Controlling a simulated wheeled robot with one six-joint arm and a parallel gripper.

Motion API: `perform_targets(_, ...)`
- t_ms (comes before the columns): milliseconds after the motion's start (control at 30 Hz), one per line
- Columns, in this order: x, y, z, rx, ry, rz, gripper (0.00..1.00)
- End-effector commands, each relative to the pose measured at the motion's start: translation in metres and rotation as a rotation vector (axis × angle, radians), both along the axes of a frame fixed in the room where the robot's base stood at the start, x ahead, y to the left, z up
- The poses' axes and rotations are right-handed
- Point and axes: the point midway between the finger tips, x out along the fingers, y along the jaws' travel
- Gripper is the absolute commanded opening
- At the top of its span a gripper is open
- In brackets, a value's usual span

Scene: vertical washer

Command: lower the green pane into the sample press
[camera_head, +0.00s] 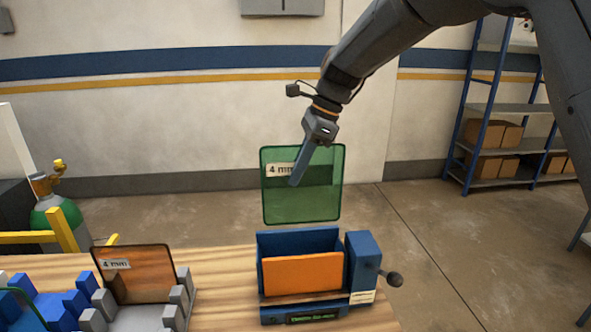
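The green pane (318,203) is a see-through square with rounded corners and a "4 mm" label. It hangs in the air, upright, above the sample press. My gripper (298,178) is shut on the pane's upper part, with one finger in front of it; the other finger is hard to make out. The sample press (362,262) is a blue box with an orange front plate (303,273), an open top and a dark knob on its right. The pane's lower edge appears slightly above the press's back wall in the picture; the true gap is hard to judge.
An amber pane (140,280) labelled "4 mm" stands in a grey slotted rack (180,296) left of the press. A blue rack (60,305) is at the far left, with part of another green-edged pane. Bare wooden table (225,275) lies between grey rack and press.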

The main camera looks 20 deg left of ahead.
Motion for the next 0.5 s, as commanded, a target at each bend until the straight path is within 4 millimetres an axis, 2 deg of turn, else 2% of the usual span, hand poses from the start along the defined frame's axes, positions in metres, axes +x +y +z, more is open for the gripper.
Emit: perform_targets(500, -0.002, 0.003, -0.036, 0.001, -0.002, 0.007, 0.0)
